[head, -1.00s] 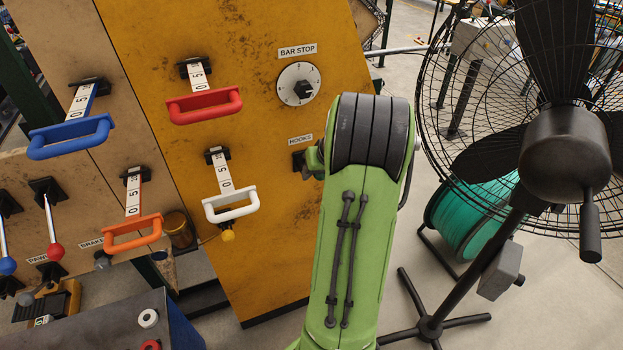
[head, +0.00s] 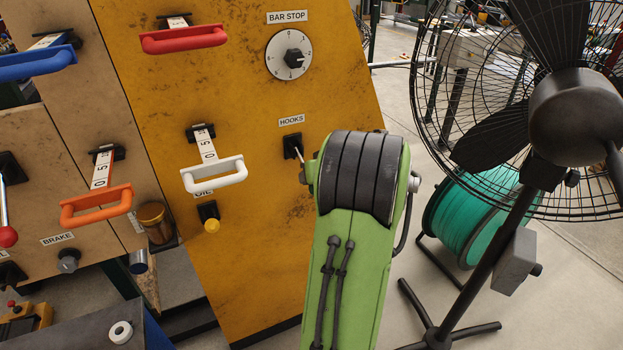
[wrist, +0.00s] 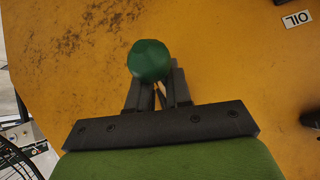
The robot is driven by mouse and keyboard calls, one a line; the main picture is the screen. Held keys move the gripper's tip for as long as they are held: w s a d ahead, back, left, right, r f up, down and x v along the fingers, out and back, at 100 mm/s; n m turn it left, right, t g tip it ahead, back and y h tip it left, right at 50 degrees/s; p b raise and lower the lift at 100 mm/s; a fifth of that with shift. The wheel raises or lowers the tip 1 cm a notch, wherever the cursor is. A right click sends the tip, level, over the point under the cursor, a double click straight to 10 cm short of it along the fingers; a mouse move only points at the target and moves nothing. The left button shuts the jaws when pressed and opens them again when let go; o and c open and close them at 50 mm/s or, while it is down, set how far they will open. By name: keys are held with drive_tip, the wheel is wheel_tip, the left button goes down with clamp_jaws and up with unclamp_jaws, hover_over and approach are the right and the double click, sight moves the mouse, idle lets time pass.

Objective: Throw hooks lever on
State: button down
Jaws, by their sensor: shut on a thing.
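The hooks lever has a black mount (head: 290,146) on the yellow panel, below the HOOKS label (head: 291,120). In the head view its thin pale rod slants down and right and goes behind my green arm, which hides its end. In the wrist view a dark green ball knob (wrist: 149,60) sits at the fingertips of my gripper (wrist: 155,84). The black fingers are close together around it. My gripper is shut on the knob, which I take as the lever's end. The head view does not show my gripper.
The BAR STOP dial (head: 289,56) is above. A black fan (head: 570,120) and a teal hose reel (head: 468,222) stand at the right, beside my arm.

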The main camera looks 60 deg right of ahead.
drive_tip(key=shift+w+f+b, duration=0.1)
drive_tip(key=shift+f+b, duration=0.45)
drive_tip(key=shift+f, duration=0.95)
drive_tip(key=c, duration=0.8)
unclamp_jaws()
drive_tip(key=shift+w+d, duration=0.1)
drive_tip(key=shift+w, duration=0.05)
drive_tip(key=shift+r, duration=0.2)
drive_tip(key=p+v, duration=0.3)
drive_tip(key=v, duration=1.2)
drive_tip(key=shift+r+p, duration=0.3)
